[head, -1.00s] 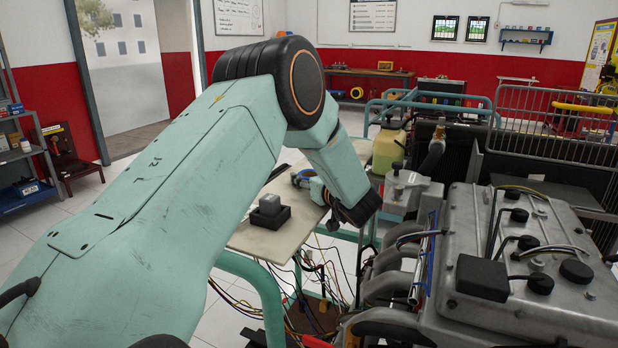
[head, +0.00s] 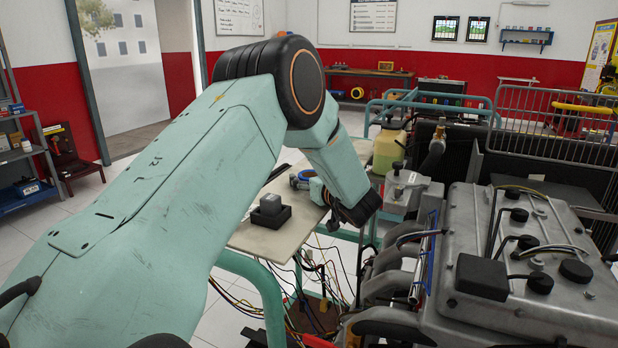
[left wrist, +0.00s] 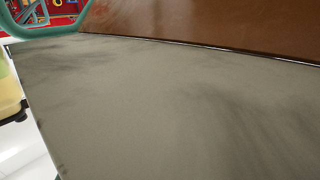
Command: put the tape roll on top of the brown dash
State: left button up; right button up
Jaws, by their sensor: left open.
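A blue ring-shaped thing (head: 301,179), which looks like the tape roll, is on the pale board (head: 262,238) in the head view, partly hidden by my left arm. My left gripper (head: 336,211) is open, just right of it and close to the board's right edge; its fingertips are hard to make out. I cannot tell whether it touches the ring. The brown dash (left wrist: 205,18) rises behind the grey board surface (left wrist: 165,105) in the left wrist view. That view shows neither the tape roll nor the fingers. My right gripper is not in view.
A small grey block on a black base (head: 269,211) sits on the board left of the gripper. A large grey engine (head: 535,265) stands close on the right. A yellowish container (head: 388,150) is behind the gripper. Loose wires (head: 305,290) hang below the board.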

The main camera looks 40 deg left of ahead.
pick_arm(q)
jog(key=shift+s+d, duration=0.15)
jog(key=shift+d, duration=0.15)
jog(key=v, duration=0.9)
jog(key=shift+d+r, duration=0.35)
jog(key=shift+d, duration=0.05)
jog(key=shift+s+d, duration=0.35)
jog(key=shift+d, duration=0.3)
jog(key=shift+r+p, duration=0.1)
jog(key=shift+p, duration=0.2)
jog(key=shift+c, duration=0.5)
